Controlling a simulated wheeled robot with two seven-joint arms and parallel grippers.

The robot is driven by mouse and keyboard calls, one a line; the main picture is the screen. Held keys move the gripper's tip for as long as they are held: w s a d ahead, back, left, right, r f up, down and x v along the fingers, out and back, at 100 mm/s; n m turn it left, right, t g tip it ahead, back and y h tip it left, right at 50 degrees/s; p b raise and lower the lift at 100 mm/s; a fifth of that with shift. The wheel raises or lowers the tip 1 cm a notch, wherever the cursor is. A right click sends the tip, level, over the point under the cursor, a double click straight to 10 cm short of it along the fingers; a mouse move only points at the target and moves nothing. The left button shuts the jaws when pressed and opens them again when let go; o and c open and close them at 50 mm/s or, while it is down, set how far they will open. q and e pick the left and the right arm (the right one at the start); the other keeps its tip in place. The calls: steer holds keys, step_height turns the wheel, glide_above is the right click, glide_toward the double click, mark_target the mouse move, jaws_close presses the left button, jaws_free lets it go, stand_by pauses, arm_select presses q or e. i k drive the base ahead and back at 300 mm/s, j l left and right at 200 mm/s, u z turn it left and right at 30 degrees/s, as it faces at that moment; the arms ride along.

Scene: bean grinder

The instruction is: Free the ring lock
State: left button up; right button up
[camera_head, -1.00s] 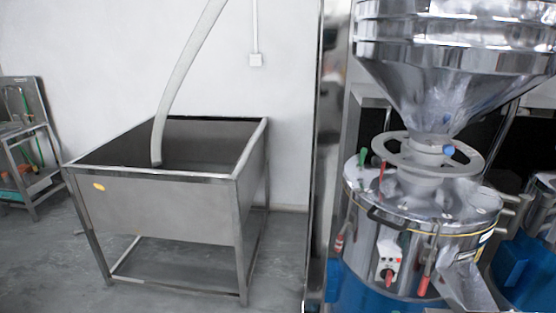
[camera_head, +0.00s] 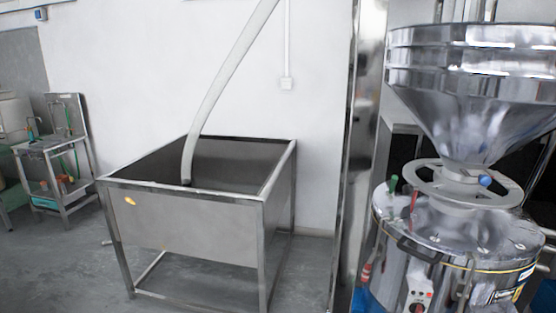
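The bean grinder stands at the right of the head view, with a shiny steel hopper (camera_head: 475,85) above a round steel drum (camera_head: 455,240). A grey handwheel ring (camera_head: 468,186) sits around the neck between hopper and drum, with a blue knob (camera_head: 485,181) at its front. A green-handled lever (camera_head: 393,184) stands on the drum's left top. A red-handled clamp (camera_head: 366,272) hangs on the drum's left side. A control box with a red knob (camera_head: 418,306) is at the bottom edge. I cannot tell which part is the ring lock. Neither gripper is in view.
A steel open-top bin (camera_head: 190,225) on legs stands left of the grinder, with a pale hose (camera_head: 225,85) hanging into it. A steel post (camera_head: 360,140) rises beside the grinder. A small steel rack (camera_head: 60,165) stands at the far left. Grey floor (camera_head: 60,270) is clear at lower left.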

mark_target(390, 193)
steer(key=z, duration=1)
steer(key=i+j+z, duration=0.15)
steer(key=j+z, duration=0.3)
steer(key=j, duration=0.2)
steer(key=j+z, duration=0.45)
steer(key=j, duration=0.2)
steer(key=j+z, duration=0.4)
steer(key=j, duration=0.9)
steer(key=k+j+z, duration=0.1)
steer(key=j, duration=0.5)
steer(key=k+j, duration=0.15)
steer(key=j, duration=0.45)
steer(key=l+u, duration=0.15)
steer(key=u, duration=0.2)
steer(key=i+l+u, duration=0.1)
steer(key=u, duration=0.25)
steer(key=l, duration=0.1)
